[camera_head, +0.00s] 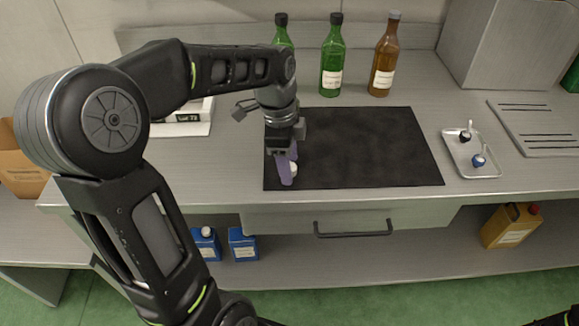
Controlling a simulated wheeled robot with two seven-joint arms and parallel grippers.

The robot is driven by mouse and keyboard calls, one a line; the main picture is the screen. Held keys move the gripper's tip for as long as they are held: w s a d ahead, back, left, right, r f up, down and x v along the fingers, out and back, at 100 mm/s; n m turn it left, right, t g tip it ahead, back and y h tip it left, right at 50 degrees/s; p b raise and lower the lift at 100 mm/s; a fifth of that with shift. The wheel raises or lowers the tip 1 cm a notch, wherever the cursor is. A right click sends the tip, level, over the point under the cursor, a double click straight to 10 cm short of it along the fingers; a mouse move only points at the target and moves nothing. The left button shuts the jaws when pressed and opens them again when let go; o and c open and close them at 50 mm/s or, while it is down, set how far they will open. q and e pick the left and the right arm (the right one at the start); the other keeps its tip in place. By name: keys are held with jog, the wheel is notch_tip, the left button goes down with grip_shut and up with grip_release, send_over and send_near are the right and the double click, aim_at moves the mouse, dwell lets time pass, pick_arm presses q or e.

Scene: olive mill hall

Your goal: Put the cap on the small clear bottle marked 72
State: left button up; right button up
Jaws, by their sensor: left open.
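My left gripper (288,172) is open over the left part of a black mat (370,150), its purple fingers pointing down. A small pale round thing (294,168) shows beside the fingers, mostly hidden by them. I cannot tell whether it is the small clear bottle, and no 72 marking is readable. My right gripper is out of view.
Two green bottles (333,60) and a brown bottle (384,60) stand behind the mat. A slotted metal plate (540,125) lies at right. Most of the mat is bare. A drawer handle (352,233) juts out below the counter.

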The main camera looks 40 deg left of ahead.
pick_arm(q)
jog(key=shift+c, duration=0.3)
grip_shut()
dwell(0.6)
